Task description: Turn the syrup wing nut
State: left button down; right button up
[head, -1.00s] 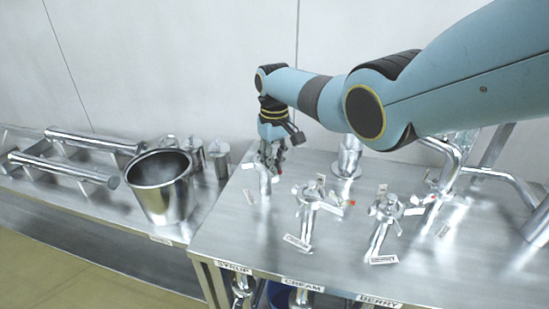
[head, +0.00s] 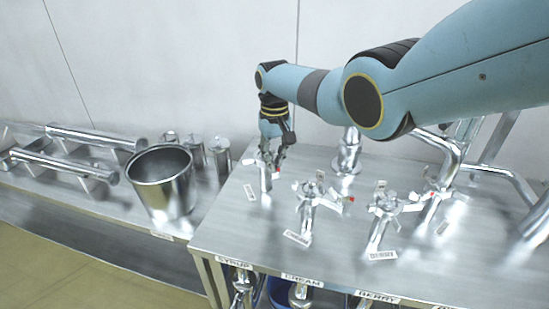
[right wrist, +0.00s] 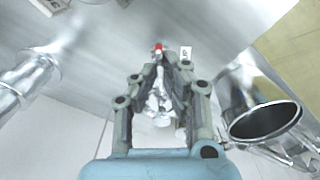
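The syrup fitting with its wing nut (right wrist: 160,98) is a shiny metal upright at the left of the row. It also shows in the head view (head: 265,180), with its top partly hidden by my gripper. A small red tip (right wrist: 158,47) shows beyond the nut. My right gripper (head: 269,160) points down over this fitting. In the right wrist view its two fingers (right wrist: 163,68) stand on either side of the nut, apart, with gaps visible. Contact with the nut cannot be made out. My left gripper is not in view.
The SYRUP label (head: 233,261) is on the table's front edge. The cream fitting (head: 308,205) and the berry fitting (head: 381,220) stand to the right. A metal bucket (head: 163,185) and canisters (head: 220,158) stand left on a lower bench. Pipes (head: 440,165) rise at the right.

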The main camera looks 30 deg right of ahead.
jog(key=o, duration=0.4)
jog(key=shift+o, duration=0.2)
notch_tip(320, 180, up, 12)
dwell(0.6)
